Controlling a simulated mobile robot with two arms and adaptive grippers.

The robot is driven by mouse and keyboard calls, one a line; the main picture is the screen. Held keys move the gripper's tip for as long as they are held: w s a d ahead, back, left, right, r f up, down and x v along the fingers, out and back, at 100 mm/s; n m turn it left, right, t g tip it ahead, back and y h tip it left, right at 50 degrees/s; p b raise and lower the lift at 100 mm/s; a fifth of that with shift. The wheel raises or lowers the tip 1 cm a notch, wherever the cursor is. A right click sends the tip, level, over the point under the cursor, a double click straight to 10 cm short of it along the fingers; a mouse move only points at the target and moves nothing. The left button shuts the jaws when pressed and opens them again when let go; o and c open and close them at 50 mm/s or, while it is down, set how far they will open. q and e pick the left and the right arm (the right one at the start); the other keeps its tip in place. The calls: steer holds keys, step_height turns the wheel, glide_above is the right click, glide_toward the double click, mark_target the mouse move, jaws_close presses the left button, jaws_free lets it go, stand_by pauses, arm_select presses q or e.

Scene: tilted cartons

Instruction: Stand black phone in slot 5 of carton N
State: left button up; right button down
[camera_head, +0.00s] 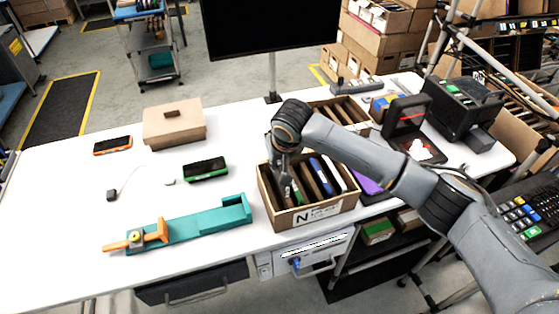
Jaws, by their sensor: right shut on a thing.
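Carton N (318,211) is an open cardboard box with an "N" label, near the table's front edge. Upright slim things stand in its slots, among them a blue one (321,174) and a white one (335,173). My right gripper (285,192) reaches down into the carton's left part. It is shut on a dark, slim thing, apparently the black phone, mostly hidden by the fingers and the carton wall. I cannot tell its slot number. My left gripper is not in view.
A green-edged phone (205,168) and an orange-edged phone (113,145) lie on the white table, near a cardboard box (174,124). A teal fixture (190,226) with an orange clamp lies left of the carton. Another divided carton (341,112) stands behind.

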mark_target(278, 176)
steer(key=shift+f, duration=0.4)
steer(key=shift+s+a+f+b, duration=0.1)
steer(key=shift+f+b, duration=0.1)
steer(key=shift+b, duration=0.35)
steer(key=shift+s+f+b, duration=0.1)
steer(key=shift+f+b, duration=0.7)
steer(key=shift+b, duration=0.1)
step_height(278, 176, down, 2)
steer(key=shift+f+b, duration=0.1)
steer(key=shift+b, duration=1.05)
steer(key=shift+f, duration=0.15)
steer(key=shift+f+b, duration=0.3)
steer(key=shift+f, duration=1.5)
steer(key=shift+f, duration=0.35)
steer(key=c, duration=1.3)
jaws_free()
